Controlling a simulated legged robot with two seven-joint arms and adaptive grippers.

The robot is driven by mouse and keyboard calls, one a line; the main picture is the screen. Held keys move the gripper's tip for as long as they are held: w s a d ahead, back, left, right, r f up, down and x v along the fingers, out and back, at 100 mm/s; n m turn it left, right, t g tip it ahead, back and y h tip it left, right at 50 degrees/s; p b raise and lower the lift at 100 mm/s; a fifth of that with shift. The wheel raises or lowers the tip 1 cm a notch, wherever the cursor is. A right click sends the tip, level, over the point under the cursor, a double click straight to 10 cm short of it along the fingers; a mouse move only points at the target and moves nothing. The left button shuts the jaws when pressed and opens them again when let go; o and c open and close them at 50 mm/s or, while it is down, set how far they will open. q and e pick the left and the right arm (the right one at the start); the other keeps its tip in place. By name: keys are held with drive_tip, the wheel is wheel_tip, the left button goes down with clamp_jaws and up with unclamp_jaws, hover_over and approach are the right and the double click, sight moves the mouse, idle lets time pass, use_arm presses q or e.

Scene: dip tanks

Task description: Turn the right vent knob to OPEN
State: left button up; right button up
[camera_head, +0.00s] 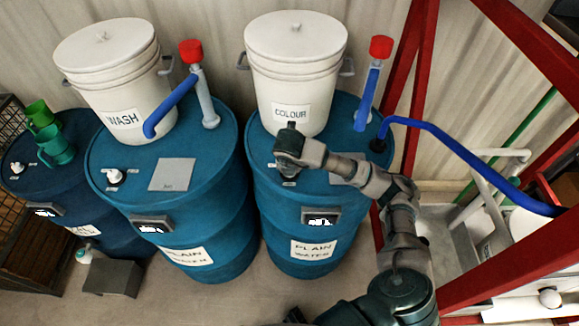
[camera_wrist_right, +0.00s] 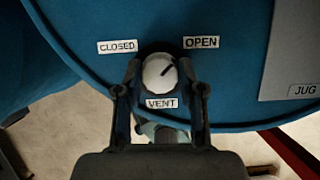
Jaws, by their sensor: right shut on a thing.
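The right vent knob (camera_wrist_right: 157,77) is a white round knob with a dark pointer line, on the lid of the right blue drum (camera_head: 345,190). Its line points up and right, toward the OPEN label (camera_wrist_right: 201,42). The CLOSED label (camera_wrist_right: 117,46) is at upper left and the VENT label (camera_wrist_right: 162,103) is below the knob. My right gripper (camera_wrist_right: 159,76) is shut on the knob, one finger on each side. In the head view my right gripper (camera_head: 287,152) covers the knob at the front of the COLOUR bucket (camera_head: 295,60). My left gripper is not in view.
The middle drum (camera_head: 215,225) carries the WASH bucket (camera_head: 115,80) and its own white vent knob (camera_head: 114,176). A blue pipe (camera_head: 455,145) runs from the right drum past a red frame (camera_head: 530,265). Green jugs (camera_head: 55,145) stand on the left drum.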

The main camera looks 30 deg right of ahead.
drive_tip(key=o, duration=1.1)
drive_tip(key=shift+o, duration=0.2)
drive_tip(key=v, duration=1.1)
drive_tip(key=shift+r, duration=0.35)
